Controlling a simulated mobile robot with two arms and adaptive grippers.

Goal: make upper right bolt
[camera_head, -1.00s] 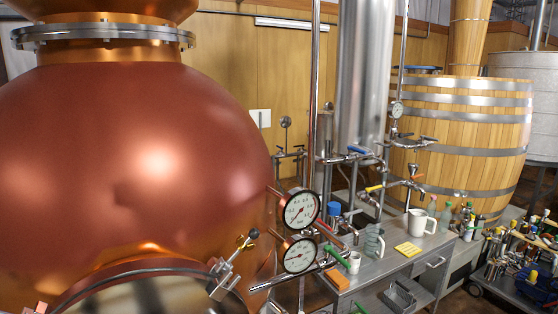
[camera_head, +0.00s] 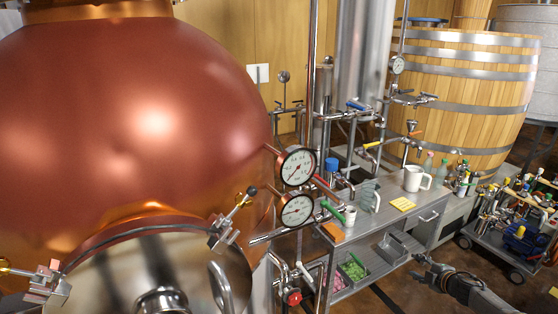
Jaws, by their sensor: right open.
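The upper right bolt (camera_head: 238,204) is a thin rod with a brass-coloured piece and a dark end. It sits in a metal clamp bracket (camera_head: 222,233) at the upper right rim of the round hatch (camera_head: 120,278) on the copper still. The rod tilts up and to the right. My right gripper (camera_head: 420,268) is at the lower right, open, well to the right of the bolt and apart from it. It appears in front of the floor beside the steel bench, with nothing seen in it. My left gripper is not in view.
Two pressure gauges (camera_head: 298,167) and pipes stand just right of the bolt. A steel bench (camera_head: 375,235) with a white jug (camera_head: 415,178) lies between the still and my right gripper. A loaded cart (camera_head: 500,248) stands at the far right. Brown floor shows around the gripper.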

